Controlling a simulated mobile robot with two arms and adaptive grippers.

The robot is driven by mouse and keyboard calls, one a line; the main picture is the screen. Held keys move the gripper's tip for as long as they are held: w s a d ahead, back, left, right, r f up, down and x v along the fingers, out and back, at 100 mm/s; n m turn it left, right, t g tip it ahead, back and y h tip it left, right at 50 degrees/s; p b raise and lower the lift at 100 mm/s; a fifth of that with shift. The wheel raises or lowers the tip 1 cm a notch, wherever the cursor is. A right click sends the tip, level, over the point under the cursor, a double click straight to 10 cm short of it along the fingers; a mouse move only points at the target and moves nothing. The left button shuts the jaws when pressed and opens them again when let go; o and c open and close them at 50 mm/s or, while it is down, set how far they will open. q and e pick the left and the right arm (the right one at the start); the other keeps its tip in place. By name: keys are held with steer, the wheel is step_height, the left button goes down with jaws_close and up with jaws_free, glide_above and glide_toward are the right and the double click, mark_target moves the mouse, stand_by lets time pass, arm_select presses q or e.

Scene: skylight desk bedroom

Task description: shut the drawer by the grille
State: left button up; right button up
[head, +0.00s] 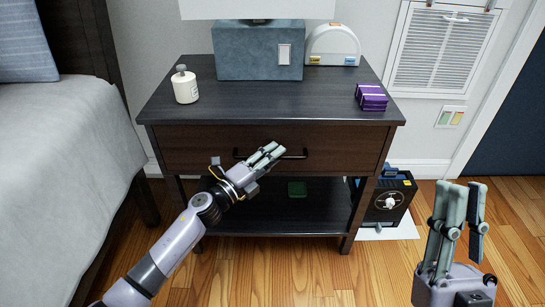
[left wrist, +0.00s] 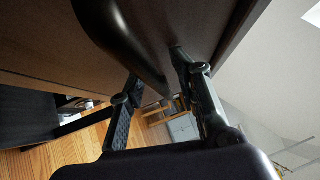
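The drawer (head: 200,150) is the dark brown front under the nightstand's top, beside the wall grille. Its front looks about flush, and no inside shows; I cannot tell if a small gap remains. A black bar handle (head: 295,156) crosses its middle. My left gripper (head: 274,151) is at this handle and hides part of it. My right gripper (head: 470,190) is open and empty at the right, away from the nightstand.
The nightstand top (head: 310,105) holds a white bottle (head: 186,87), a lamp base (head: 255,55), a white arched object (head: 333,45) and a purple box (head: 371,97). A green item (head: 297,189) lies on the lower shelf. A black box (head: 388,200) stands right; a bed (head: 60,170) stands left.

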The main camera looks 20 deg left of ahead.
arm_select(q)
steer(key=shift+a+r, duration=0.1)
steer(key=shift+a, duration=0.05)
steer(key=shift+s+a, duration=0.15)
steer(key=shift+s, duration=0.1)
steer(key=v, duration=1.1)
steer(key=shift+s, duration=0.25)
